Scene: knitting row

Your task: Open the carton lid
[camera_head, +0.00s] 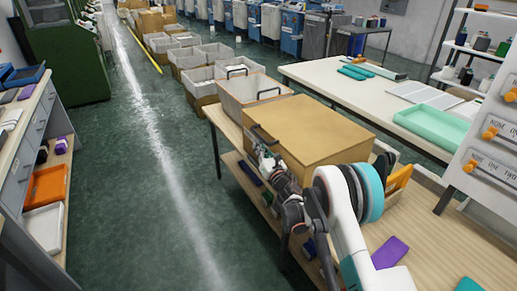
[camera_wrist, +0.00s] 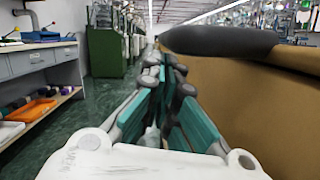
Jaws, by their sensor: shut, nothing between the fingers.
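The brown carton (camera_head: 325,158) stands on the wooden table in the head view, with its flat lid (camera_head: 305,125) lying shut on top. A dark handle (camera_head: 264,133) sits at the lid's left edge. In the wrist view, the carton's side (camera_wrist: 275,105) fills the right and the dark handle (camera_wrist: 220,40) crosses above it. My gripper (camera_head: 262,152) is beside the carton's left side, close to and below the handle. In the wrist view my gripper (camera_wrist: 165,65) has its fingers together, with nothing between them. Whether the fingertips touch the handle is unclear.
A purple item (camera_head: 390,252) lies on the table (camera_head: 440,240) at the right front. A white table (camera_head: 345,95) stands behind. The green floor (camera_head: 140,180) at left is clear.

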